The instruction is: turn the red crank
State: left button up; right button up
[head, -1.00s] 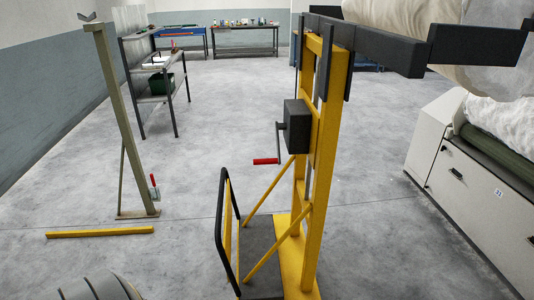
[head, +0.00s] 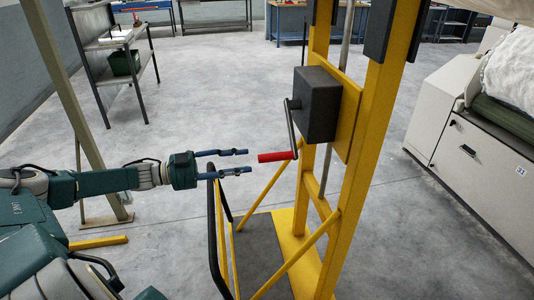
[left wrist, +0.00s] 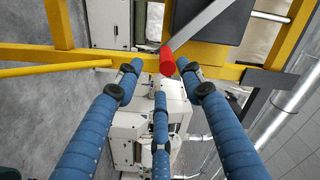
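The red crank handle (head: 275,156) sticks out to the left from a dark crank arm (head: 291,122) on a dark gearbox (head: 317,104) on the yellow frame. My left gripper (head: 248,161) is open and empty, its blue fingers pointing right toward the handle's free end, with a small gap in the picture. In the left wrist view the red handle (left wrist: 166,60) shows end-on, just beyond and between the spread fingertips (left wrist: 159,75). I see no contact. My right gripper is not in view.
The yellow frame (head: 374,120) stands on a base with diagonal braces. A black rail (head: 213,240) rises below my left gripper. A grey-green post (head: 80,110) and a yellow floor bar (head: 98,242) are at left. A white machine (head: 470,165) is at right.

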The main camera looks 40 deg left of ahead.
aim_at(277, 157)
pick_arm(q)
jog(key=x, duration=0.3)
jog(key=p+x, duration=0.1)
jog(key=x, duration=0.2)
jog(key=r+x, duration=0.1)
jog(key=x, duration=0.3)
jog(key=shift+s+p, duration=0.15)
jog(key=shift+p, duration=0.15)
jog(key=shift+w+d+m, duration=0.2)
jog(key=shift+d+m, duration=0.1)
jog(key=shift+c, duration=0.3)
grip_shut()
